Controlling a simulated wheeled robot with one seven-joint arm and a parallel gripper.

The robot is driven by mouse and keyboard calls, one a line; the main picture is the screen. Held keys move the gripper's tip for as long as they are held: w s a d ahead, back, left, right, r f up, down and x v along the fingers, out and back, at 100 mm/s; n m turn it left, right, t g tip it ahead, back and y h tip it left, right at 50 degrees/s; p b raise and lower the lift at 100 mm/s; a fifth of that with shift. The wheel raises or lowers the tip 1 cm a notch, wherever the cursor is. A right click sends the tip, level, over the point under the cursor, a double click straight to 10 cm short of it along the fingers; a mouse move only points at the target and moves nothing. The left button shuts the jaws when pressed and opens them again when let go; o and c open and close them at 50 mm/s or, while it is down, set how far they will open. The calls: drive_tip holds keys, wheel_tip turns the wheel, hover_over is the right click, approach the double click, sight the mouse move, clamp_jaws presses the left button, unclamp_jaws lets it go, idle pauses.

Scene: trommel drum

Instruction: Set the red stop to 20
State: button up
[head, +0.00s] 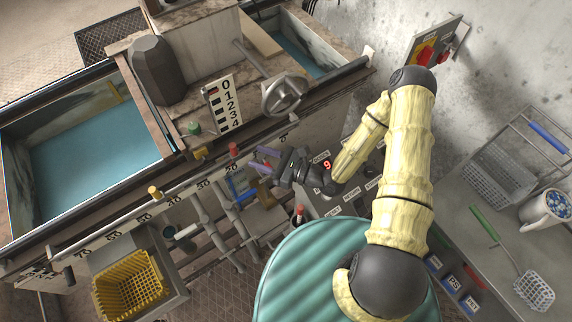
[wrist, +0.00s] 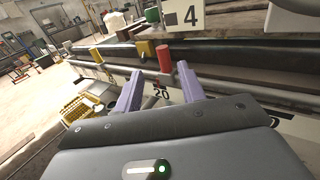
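The red stop (head: 234,149) is a small upright red cylinder on the numbered rail along the front of the trough. In the wrist view the red stop (wrist: 163,59) appears between my fingertips, beyond them. A small red mark below it shows close to the rail's "20" label (wrist: 161,92); the exact reading is too small to tell. My gripper (head: 257,159) is just right of the stop in the head view, its purple fingers pointing at the rail. In the wrist view my gripper (wrist: 160,68) has its fingers apart and empty.
A yellow stop (head: 154,192) stands farther left on the rail. A green knob (head: 194,128) and a number plate (head: 223,104) are behind the rail, with a handwheel (head: 284,95) to the right. A yellow basket (head: 131,287) sits below left. Pipes run beneath the rail.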

drive_tip(key=v, duration=0.7)
drive_tip(key=shift+s+d, duration=0.15)
drive_tip(key=shift+r, duration=0.1)
